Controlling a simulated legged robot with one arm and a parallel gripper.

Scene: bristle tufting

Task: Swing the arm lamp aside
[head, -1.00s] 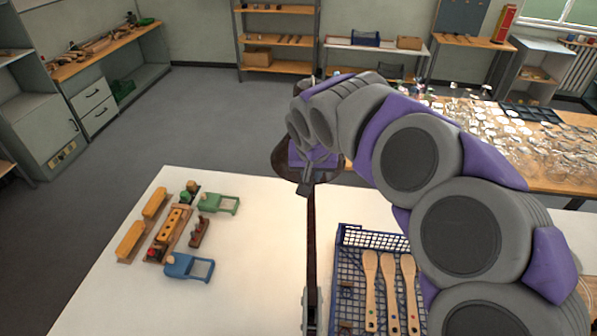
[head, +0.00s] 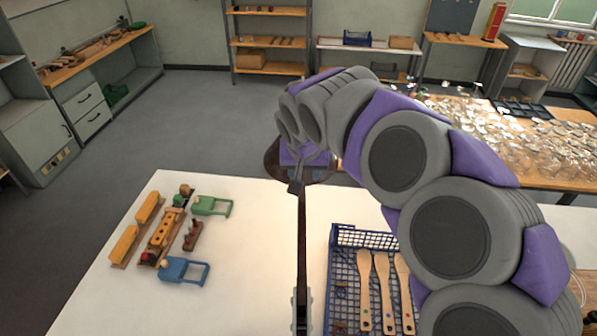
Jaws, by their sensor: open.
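The arm lamp has a long dark arm (head: 302,235) running away from me over the white table, from a grey bracket at the bottom of the picture. A grey joint lies near its far end, and its round dark brown head (head: 272,158) is beyond the table's far edge. My gripper (head: 304,156) is purple and grey and sits over the lamp head, hiding much of it. My gripper is open; its fingertips are hard to make out, and I cannot tell whether they touch the lamp.
Wooden toys (head: 162,228) and small green and blue frames lie left on the white table (head: 230,290). A blue crate (head: 345,236) with wooden brushes stands right of the lamp arm. A bench (head: 560,180) with many glassy pieces is at the back right. The floor beyond is clear.

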